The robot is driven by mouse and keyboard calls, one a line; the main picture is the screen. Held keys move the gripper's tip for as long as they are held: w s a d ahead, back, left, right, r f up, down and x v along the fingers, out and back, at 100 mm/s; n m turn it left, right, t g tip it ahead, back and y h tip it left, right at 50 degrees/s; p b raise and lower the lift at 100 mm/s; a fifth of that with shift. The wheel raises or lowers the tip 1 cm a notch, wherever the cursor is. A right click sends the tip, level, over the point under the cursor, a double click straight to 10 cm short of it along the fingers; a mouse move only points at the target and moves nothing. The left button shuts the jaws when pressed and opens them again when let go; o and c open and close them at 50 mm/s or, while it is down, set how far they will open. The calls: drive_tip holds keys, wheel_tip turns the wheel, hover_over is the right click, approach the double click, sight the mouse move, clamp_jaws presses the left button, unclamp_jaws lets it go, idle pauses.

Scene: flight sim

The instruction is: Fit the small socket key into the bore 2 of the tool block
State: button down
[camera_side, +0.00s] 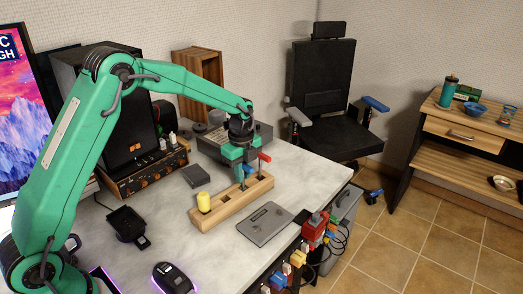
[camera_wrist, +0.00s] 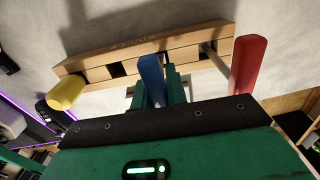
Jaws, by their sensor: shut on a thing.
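The tool block (camera_side: 222,210) is a long pale wooden block on the grey desk, with square dark openings along its top; it also crosses the top of the wrist view (camera_wrist: 95,60). My gripper (camera_side: 243,165) is above its far half, shut on a blue-handled tool, which I take as the small socket key (camera_wrist: 151,80). The key is roughly upright over the block's middle openings; its lower end is hidden in the wrist view, so I cannot tell whether it is inside a bore. One dark opening (camera_wrist: 117,69) shows empty left of the blue handle.
A yellow-handled tool (camera_side: 203,202) stands at the block's near end. A red-handled tool (camera_side: 264,157) stands at the far end, close beside my gripper. A flat grey plate (camera_side: 265,224) lies right of the block. A small dark box (camera_side: 196,177) lies behind it.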

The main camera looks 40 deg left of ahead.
drive_tip(key=shift+f, duration=0.55)
idle(0.4)
drive_tip(key=c, duration=1.3)
unclamp_jaws()
drive_tip(key=shift+r, duration=3.95)
drive_tip(key=shift+r, duration=0.1)
